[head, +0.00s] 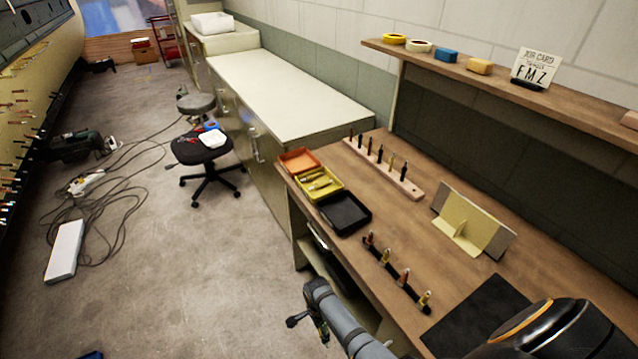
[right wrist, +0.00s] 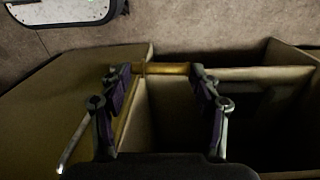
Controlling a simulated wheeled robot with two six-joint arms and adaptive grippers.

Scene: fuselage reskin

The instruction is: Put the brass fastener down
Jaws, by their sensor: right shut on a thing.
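In the right wrist view the brass fastener (right wrist: 167,68) is a thin gold-coloured bar lying crosswise between the two fingertips of my right gripper (right wrist: 165,78). The gripper is shut on it. Below it are tan-walled compartments with dark insides; I cannot tell whether the fastener touches a wall. In the head view my right gripper (head: 310,318) is at the bottom centre, off the front edge of the wooden bench, and the fastener is too small to make out there. A yellow tray (head: 335,193) on the bench holds several brass pieces. My left gripper is not in view.
An orange tray (head: 299,162) and an empty-looking black tray (head: 345,213) flank the yellow one. A dark rack (head: 395,273) and a wooden rack (head: 383,168) hold upright fasteners. A dark mat (head: 480,318) lies at the right.

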